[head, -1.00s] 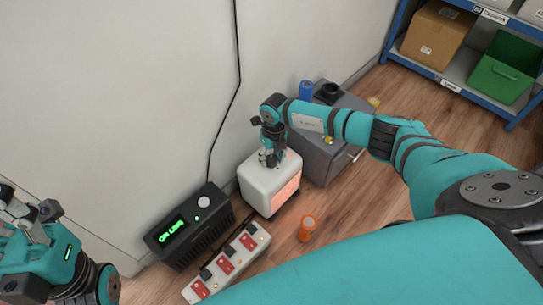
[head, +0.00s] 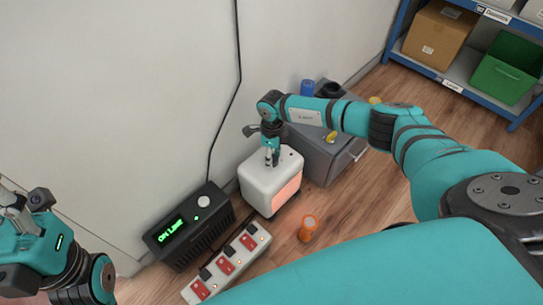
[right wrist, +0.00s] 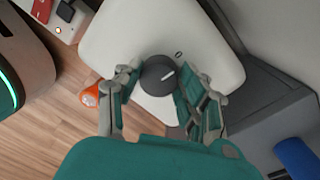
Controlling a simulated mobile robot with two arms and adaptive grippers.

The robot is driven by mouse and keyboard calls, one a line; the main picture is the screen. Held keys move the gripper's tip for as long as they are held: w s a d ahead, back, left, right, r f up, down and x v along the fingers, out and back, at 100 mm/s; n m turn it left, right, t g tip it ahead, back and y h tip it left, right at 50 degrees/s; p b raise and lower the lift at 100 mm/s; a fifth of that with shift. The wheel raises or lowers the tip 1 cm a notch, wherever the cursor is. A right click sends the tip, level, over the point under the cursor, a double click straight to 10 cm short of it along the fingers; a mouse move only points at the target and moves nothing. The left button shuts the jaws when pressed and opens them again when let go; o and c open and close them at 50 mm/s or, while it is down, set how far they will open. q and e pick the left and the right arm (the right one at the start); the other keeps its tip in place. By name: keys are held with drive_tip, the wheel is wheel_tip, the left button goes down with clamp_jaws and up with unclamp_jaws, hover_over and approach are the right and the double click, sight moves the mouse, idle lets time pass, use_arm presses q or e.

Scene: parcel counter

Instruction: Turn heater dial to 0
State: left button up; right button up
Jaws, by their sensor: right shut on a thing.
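The heater (head: 255,187) is a white box with a glowing orange front, standing on the floor by the wall. Its round dark grey dial (right wrist: 158,75) is on the top face, with a white pointer line aimed to the upper right. A "0" mark (right wrist: 178,54) is printed on the white top just beyond the dial; the pointer looks close to its direction, but I cannot tell if it lines up exactly. My right gripper (head: 272,163) points down at the heater top. In the right wrist view, its fingers (right wrist: 156,82) close on the dial from both sides. My left gripper (head: 28,205) is far left, away from the heater.
A black unit with green "ONLINE" text (head: 172,230) and a red-switched power strip (head: 227,264) lie left of the heater. An orange cylinder (head: 308,228) stands in front. A grey cabinet (head: 325,155) is close on the right. Blue shelving (head: 460,90) stands further back.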

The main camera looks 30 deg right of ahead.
drive_tip(key=shift+n, duration=0.3)
drive_tip(key=o, duration=1.2)
drive_tip(key=r, duration=1.2)
drive_tip(key=shift+w+d, duration=0.25)
drive_tip(key=shift+w, duration=0.05)
